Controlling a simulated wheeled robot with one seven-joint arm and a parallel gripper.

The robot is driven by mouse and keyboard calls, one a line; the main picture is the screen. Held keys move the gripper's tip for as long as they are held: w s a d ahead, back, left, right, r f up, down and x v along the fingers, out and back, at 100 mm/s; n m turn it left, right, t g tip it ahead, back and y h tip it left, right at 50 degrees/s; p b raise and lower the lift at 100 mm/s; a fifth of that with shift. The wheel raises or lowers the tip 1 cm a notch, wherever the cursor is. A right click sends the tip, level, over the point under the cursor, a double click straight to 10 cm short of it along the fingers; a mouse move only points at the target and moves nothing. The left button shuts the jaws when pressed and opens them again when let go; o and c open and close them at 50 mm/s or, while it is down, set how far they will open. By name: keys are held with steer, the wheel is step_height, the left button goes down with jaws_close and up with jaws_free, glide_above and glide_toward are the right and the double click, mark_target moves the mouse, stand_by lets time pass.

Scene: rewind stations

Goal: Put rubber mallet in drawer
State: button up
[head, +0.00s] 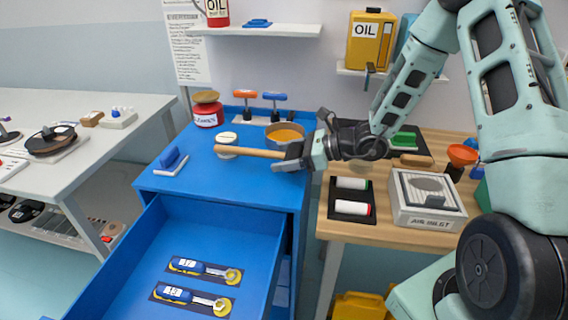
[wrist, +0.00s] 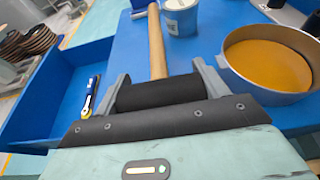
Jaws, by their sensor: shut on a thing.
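The rubber mallet has a light wooden handle (head: 248,152) and a black head (wrist: 158,92). My gripper (head: 292,158) is shut on the black head, above the right part of the blue cabinet top. The handle points left in the head view and away from the gripper in the wrist view (wrist: 156,40). In the head view the gripper mostly hides the mallet head. The blue drawer (head: 225,222) is pulled open at the cabinet's front, below and left of the gripper. It also shows at the left of the wrist view (wrist: 45,95).
A pan of orange contents (head: 285,134), a white cup (head: 226,140), a red jar (head: 207,112) and a blue block (head: 170,158) stand on the cabinet. A wooden bench (head: 335,219) stands right.

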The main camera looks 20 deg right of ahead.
mark_target(286, 173)
steer(key=shift+f, duration=1.45)
steer(key=shift+f, duration=0.2)
steer(key=o, duration=1.2)
steer(key=shift+c, duration=0.2)
